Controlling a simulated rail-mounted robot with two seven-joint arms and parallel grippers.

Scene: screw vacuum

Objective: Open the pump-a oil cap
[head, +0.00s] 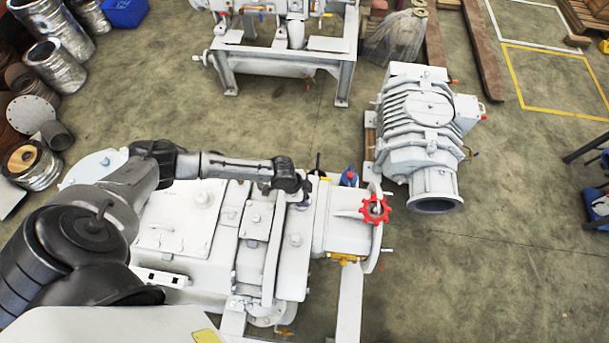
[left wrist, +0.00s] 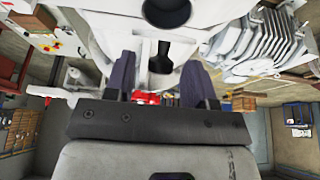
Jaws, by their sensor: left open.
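The white pump (head: 180,225) fills the lower middle of the head view, with a red handwheel (head: 375,209) and a blue part (head: 349,177) at its right end. My left gripper (head: 304,194) is over the pump's top, left of the blue part. In the left wrist view its two dark purple fingers (left wrist: 160,80) stand apart. I cannot tell whether this is the oil cap. A red part (left wrist: 146,98) shows low between the fingers. My right gripper is not in view.
A second ribbed white pump (head: 415,125) stands to the right. A white machine on a frame (head: 285,60) stands behind. Metal ducts (head: 60,40) and a blue bin (head: 124,12) are at the left. The floor (head: 510,200) at the right is mostly clear.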

